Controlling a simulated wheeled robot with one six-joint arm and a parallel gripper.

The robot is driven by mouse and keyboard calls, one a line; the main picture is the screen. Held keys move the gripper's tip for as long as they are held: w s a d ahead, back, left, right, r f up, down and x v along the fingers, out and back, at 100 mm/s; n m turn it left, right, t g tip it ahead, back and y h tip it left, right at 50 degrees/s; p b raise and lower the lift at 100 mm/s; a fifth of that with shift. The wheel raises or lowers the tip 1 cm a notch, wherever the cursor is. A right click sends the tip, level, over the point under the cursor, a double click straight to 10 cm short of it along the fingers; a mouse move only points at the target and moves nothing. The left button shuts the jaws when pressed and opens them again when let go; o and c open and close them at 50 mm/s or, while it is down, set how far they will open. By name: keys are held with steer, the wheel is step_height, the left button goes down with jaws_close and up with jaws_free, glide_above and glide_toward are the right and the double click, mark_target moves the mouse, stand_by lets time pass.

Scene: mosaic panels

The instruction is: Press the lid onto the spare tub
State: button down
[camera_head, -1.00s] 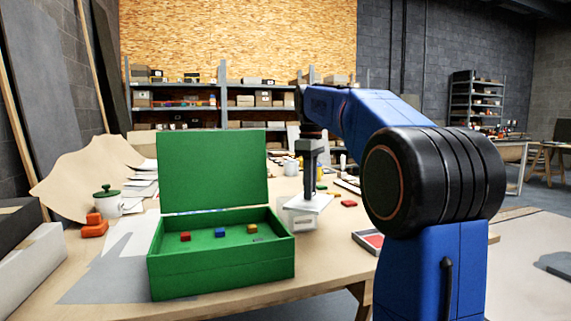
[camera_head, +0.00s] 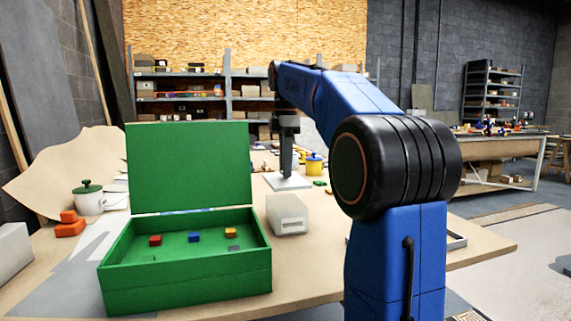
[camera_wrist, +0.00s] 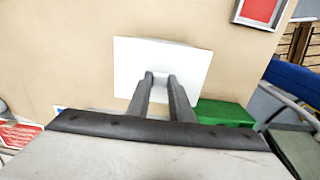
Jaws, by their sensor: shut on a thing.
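The lid is a flat white square; it shows in the head view (camera_head: 287,182) and in the wrist view (camera_wrist: 190,62). My gripper (camera_wrist: 160,82) is shut on a small raised grip in the middle of the lid; in the head view the gripper (camera_head: 287,165) points down at it. The spare tub (camera_head: 287,214) is a whitish box on the table, right of the green box. In the head view the lid appears behind and above the tub, apart from it. I cannot make out the tub in the wrist view. The lid's height above the table is unclear.
An open green box (camera_head: 185,285) with small coloured blocks stands left of the tub. A yellow pot with a blue lid (camera_head: 314,165) stands behind the held lid. A white pot with a green lid (camera_head: 90,198) and orange blocks (camera_head: 70,224) are at left.

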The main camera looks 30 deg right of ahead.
mark_target(286, 180)
steer(key=shift+f, duration=2.65)
steer(key=shift+f, duration=0.65)
stand_by(0.5)
steer(key=c, duration=1)
jaws_free()
steer(key=shift+r, duration=0.15)
steer(key=shift+r, duration=3.35)
jaws_close()
